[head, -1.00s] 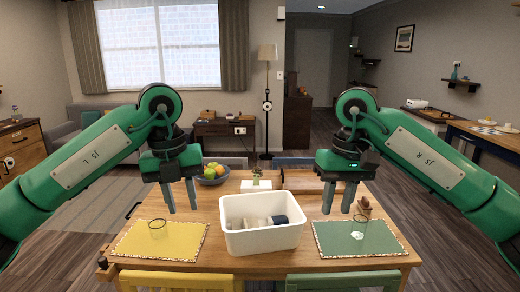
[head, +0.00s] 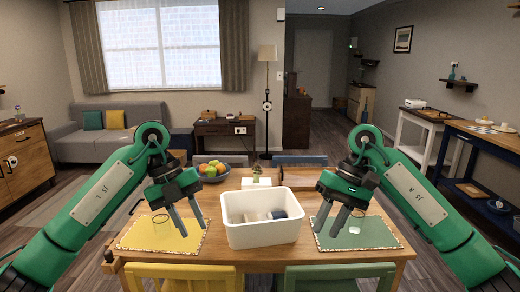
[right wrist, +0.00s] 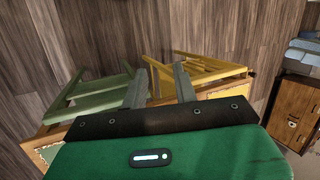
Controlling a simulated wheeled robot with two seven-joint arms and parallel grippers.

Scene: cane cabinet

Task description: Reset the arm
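My left gripper (head: 193,230) hangs over the yellow placemat (head: 150,240) on the wooden table, its two fingers apart with nothing between them. My right gripper (head: 327,232) hangs over the green placemat (head: 375,238), also with its fingers apart and empty. In the right wrist view, the right gripper (right wrist: 159,82) shows two separate fingers with chairs beyond them. Both arms are bent, with the grippers tilted down towards the table. I cannot tell their exact height above the mats.
A white bin (head: 262,236) with a dark cup and pale items stands between the grippers. A fruit bowl (head: 213,173) is at the back. Yellow (head: 180,275) and green (head: 340,277) chairs stand at the front edge.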

